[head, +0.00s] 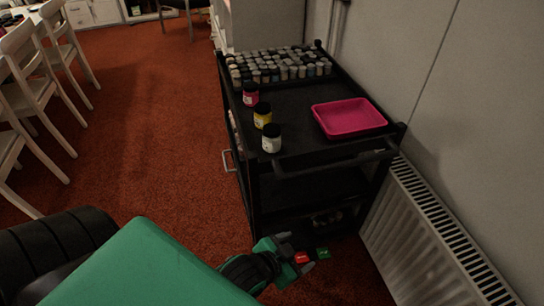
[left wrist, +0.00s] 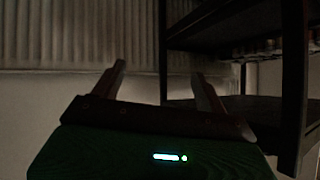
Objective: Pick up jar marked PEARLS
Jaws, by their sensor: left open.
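Three dark-lidded jars stand in a row along the left side of the black cart's top: a pink-red jar (head: 250,95), a yellow jar (head: 263,116) and a white jar (head: 271,140) nearest me. Their labels are too small to read, so I cannot tell which is marked PEARLS. My left gripper (head: 312,256) is low in front of the cart, below its top and apart from the jars. In the left wrist view its two fingers (left wrist: 159,75) are spread with nothing between them. My right gripper is not in view.
The black cart (head: 300,104) also bears a pink tray (head: 347,118) and, at the back, several small bottles (head: 280,65). A handle bar (head: 335,159) crosses its near end. A radiator (head: 425,235) and wall stand right; white chairs (head: 40,90) left. Red carpet between is clear.

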